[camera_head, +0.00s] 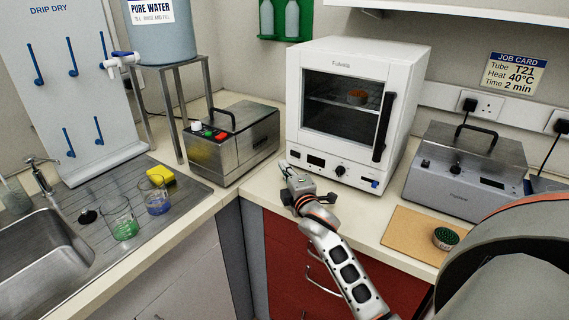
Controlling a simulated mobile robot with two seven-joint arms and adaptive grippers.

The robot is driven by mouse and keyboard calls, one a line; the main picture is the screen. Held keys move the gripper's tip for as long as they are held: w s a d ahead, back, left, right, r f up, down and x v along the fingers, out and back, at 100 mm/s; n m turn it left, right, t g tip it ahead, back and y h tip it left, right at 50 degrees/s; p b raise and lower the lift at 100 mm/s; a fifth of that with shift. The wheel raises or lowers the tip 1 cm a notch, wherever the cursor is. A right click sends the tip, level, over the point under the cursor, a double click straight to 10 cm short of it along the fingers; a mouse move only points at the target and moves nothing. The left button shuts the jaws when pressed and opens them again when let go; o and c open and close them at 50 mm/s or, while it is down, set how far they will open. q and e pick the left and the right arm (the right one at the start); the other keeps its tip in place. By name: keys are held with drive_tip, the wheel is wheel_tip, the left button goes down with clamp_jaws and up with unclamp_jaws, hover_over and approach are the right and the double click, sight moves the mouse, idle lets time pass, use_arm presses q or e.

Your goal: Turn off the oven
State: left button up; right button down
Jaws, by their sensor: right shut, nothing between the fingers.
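The white oven (364,57) stands on the bench at the back centre, with its glass door shut. Through the glass a small orange-brown round item (357,97) shows on the wire shelf. Its lower front panel has a display at left, a dark round knob (340,170) in the middle and a small blue part (374,183) at right. My right gripper (286,169) is shut and empty at the lower left of the oven's front panel. I cannot tell whether it touches the panel. My left gripper is out of view.
A steel bath with coloured buttons (243,148) stands left of the oven. Another steel unit (462,177) stands at right, behind a tan board (411,235) with a green round rack (446,237). The sink (34,262), beakers (121,219) and water tank (162,40) are at left.

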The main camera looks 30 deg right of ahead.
drive_tip(key=v, duration=0.3)
drive_tip(key=a+v, duration=0.1)
drive_tip(key=v, duration=0.2)
drive_tip(key=shift+w+a+f, duration=0.1)
drive_tip(key=shift+w, duration=0.05)
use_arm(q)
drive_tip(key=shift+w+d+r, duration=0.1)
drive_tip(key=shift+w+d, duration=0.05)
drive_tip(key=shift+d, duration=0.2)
use_arm(e)
drive_tip(key=shift+s+a, duration=0.25)
drive_tip(key=shift+s, duration=0.3)
